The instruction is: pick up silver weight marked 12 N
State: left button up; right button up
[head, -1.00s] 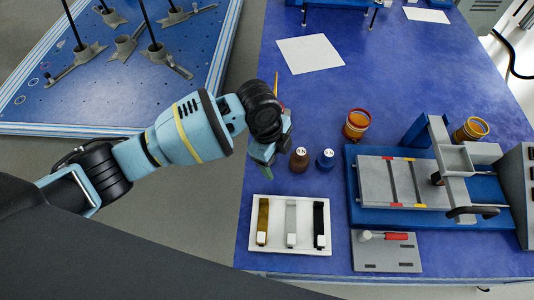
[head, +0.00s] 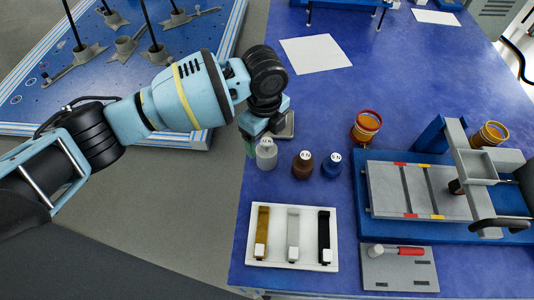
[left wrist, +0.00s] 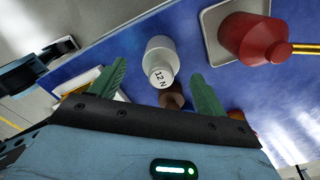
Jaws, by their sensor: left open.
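The silver weight (head: 266,155) stands upright on the blue table, left of a brown weight (head: 303,164) and a blue weight (head: 331,164). In the left wrist view the silver weight (left wrist: 160,58) shows its "12 N" label and lies between and beyond the green fingertips. The brown weight (left wrist: 172,97) is partly hidden below it. My left gripper (head: 251,142) is open and empty, just behind and left of the silver weight in the head view. It also shows in the left wrist view (left wrist: 158,85), with a finger on each side.
A grey tray (head: 288,129) is partly behind my gripper; in the left wrist view a red object (left wrist: 254,38) sits on it. A white tray (head: 292,258) with three strips is in front. Test apparatus (head: 420,190) and orange-brown cups (head: 366,125) stand to the right.

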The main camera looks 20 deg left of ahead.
aim_at(266, 149)
pick_arm(q)
jog(key=shift+f, duration=0.15)
jog(key=f+b, duration=0.1)
jog(key=f, duration=0.1)
jog(key=f+b, duration=0.1)
jog(key=f, duration=0.2)
jog(key=shift+d+b, duration=0.2)
jog(key=shift+b, duration=0.1)
jog(key=shift+r, duration=0.15)
jog(key=shift+c, duration=0.5)
jog(key=c, duration=1.4)
grip_shut()
pick_arm(e)
jog(key=f, duration=0.1)
jog(key=s+f, duration=0.1)
jog(key=shift+f, duration=0.4)
pick_arm(q)
jog(key=shift+w+r, duration=0.1)
jog(key=shift+r, duration=0.15)
pick_arm(e)
jog(key=shift+s+g, duration=0.3)
jog(key=shift+s, duration=0.05)
